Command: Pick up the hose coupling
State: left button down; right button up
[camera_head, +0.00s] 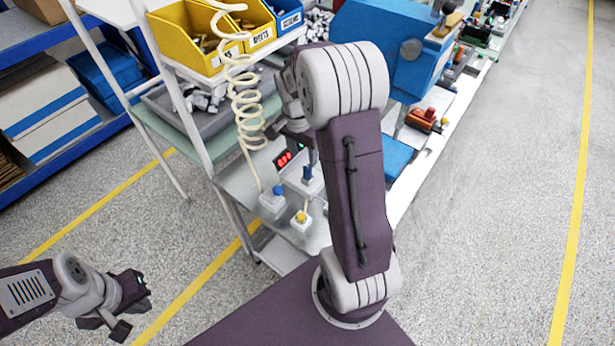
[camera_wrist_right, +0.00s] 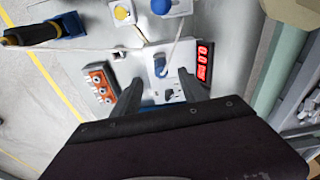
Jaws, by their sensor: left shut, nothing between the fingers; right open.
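I cannot make out a part that is surely the hose coupling. A cream coiled hose (camera_head: 248,100) hangs over the bench, and its thin lower end runs down toward a small box with a blue knob (camera_head: 278,190). My right gripper (camera_wrist_right: 160,92) is open above a white box (camera_wrist_right: 178,58); a blue upright piece (camera_wrist_right: 160,67) on this box shows between its fingers. In the head view my right arm partly covers this gripper. The blue piece (camera_head: 307,172) also shows there. My left gripper (camera_head: 136,307) is shut and empty, over the floor at lower left.
A red digital display (camera_head: 285,160) and a yellow-knobbed box (camera_head: 301,217) stand near the white box. An orange block (camera_wrist_right: 101,80) and a dark, yellow-marked piece with blue (camera_wrist_right: 38,33) lie to the left in the wrist view. Yellow bins (camera_head: 195,40) stand behind.

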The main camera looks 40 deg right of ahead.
aim_at(307, 167)
jog(key=shift+w+d+f+m, duration=0.15)
jog(key=shift+w+d+m, duration=0.25)
jog(key=shift+d, duration=0.25)
jog(key=shift+w+d, duration=0.1)
jog(key=f, duration=0.3)
jog(key=shift+s+d+f+p, duration=0.1)
jog(key=shift+s+p, duration=0.15)
jog(key=shift+p, duration=0.05)
jog(key=shift+w+d+f, duration=0.1)
jog(key=shift+f, duration=0.3)
notch_tip(307, 167, down, 4)
jog(key=shift+f+p, duration=0.1)
jog(key=shift+p, duration=0.4)
jog(key=shift+d+f, duration=0.15)
jog(key=shift+f, duration=0.3)
pick_arm(q)
jog(key=shift+w+r, duration=0.15)
jog(key=shift+r, duration=0.65)
pick_arm(e)
grip_shut()
